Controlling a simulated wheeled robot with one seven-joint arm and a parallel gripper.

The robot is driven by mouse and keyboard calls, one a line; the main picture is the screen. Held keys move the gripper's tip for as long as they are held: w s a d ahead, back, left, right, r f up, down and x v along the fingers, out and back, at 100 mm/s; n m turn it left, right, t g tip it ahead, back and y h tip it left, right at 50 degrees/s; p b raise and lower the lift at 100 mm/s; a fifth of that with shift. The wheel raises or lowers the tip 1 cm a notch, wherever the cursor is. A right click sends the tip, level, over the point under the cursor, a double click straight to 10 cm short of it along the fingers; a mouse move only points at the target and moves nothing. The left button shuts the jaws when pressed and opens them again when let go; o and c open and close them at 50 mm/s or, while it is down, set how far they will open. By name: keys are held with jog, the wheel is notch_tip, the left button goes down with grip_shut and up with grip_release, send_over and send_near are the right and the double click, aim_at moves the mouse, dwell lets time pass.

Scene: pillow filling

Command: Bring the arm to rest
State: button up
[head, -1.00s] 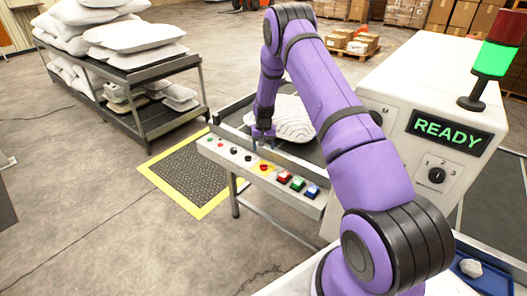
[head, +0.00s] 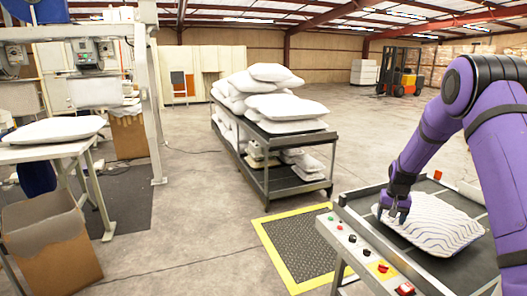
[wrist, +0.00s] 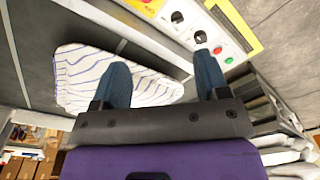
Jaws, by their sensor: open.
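My purple arm reaches in from the right of the head view. The striped pillow (wrist: 78,75) shows to the left of the fingers there. Whether a fingertip touches the pillow cannot be told.
A button panel (head: 362,250) runs along the table's left edge. A yellow-edged floor mat (head: 300,245) lies beside it. A cart (head: 268,178) stacked with white pillows stands behind. A cardboard box (head: 50,240) and a white table (head: 45,150) are at left.

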jog(key=s+a+r+n+t, duration=0.1)
jog(key=s+a+r, duration=0.2)
jog(key=s+r, duration=0.45)
jog(key=s+a+r, duration=0.3)
jog(key=s+r, duration=0.1)
jog(key=r, duration=0.7)
jog(key=s+a+r+n+t, duration=0.1)
jog(key=s+a+r, duration=0.35)
jog(key=r, duration=0.45)
jog(key=s+a+r, duration=0.1)
jog(key=s+r, duration=0.1)
jog(key=s, duration=0.7)
jog(key=s+a+r+n+t, duration=0.1)
jog(key=s+a, duration=0.1)
jog(key=s, duration=0.7)
jog(key=s+a+r+n+t, duration=0.1)
jog(key=s+r, duration=0.1)
jog(key=s, duration=0.8)
jog(key=shift+a+r, duration=0.3)
jog(key=shift+r, duration=0.05)
jog(key=shift+w, duration=0.1)
jog(key=shift+c, duration=0.2)
